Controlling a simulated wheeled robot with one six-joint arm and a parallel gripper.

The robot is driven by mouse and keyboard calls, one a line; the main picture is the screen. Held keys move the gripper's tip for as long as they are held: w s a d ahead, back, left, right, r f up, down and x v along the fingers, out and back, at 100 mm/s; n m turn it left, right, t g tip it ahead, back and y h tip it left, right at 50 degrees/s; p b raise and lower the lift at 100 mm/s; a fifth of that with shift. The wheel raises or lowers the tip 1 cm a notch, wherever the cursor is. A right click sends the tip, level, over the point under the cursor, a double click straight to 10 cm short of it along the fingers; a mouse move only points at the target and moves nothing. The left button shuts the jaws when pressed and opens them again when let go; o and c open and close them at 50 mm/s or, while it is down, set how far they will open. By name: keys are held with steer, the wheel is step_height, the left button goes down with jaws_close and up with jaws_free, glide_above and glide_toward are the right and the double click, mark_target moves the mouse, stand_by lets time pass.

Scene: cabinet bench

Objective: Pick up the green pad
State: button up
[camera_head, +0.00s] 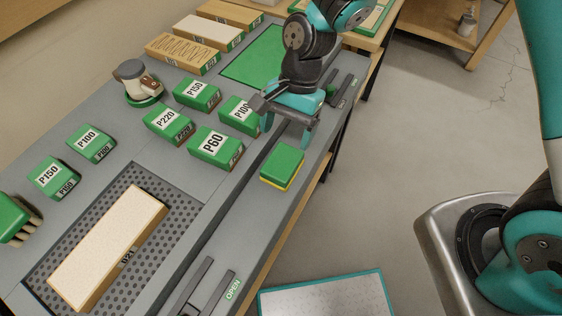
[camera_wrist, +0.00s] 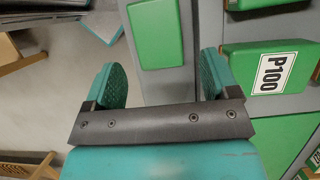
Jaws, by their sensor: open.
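The green pad (camera_head: 284,163) is a small block with a green top and a yellow lower layer. It lies on the grey bench near its right edge. In the wrist view the pad (camera_wrist: 156,36) shows at the top, beyond the fingertips and roughly in line with the gap between them. My gripper (camera_head: 287,131) is above the bench, up and slightly right of the pad in the head view, fingers pointing down. In the wrist view my gripper (camera_wrist: 158,80) has its two teal fingers wide apart with nothing between them. The pad is not touched.
Green sanding blocks stand left of the pad, including the P60 block (camera_head: 214,147) and P100 block (camera_head: 240,115). A flat green mat (camera_head: 256,56) lies behind. A dark slot rail (camera_head: 222,200) runs left of the pad. A pale block (camera_head: 108,245) lies on a perforated panel.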

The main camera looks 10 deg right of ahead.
mark_target(283, 159)
steer(key=shift+d+p+x, duration=0.15)
steer(key=shift+p+x, duration=0.2)
steer(key=shift+x, duration=1.6)
steer(key=shift+d+p+x, duration=0.2)
steer(key=shift+p+x, duration=0.1)
steer(key=shift+x, duration=1.7)
steer(key=shift+f, duration=0.3)
steer(key=c, duration=0.7)
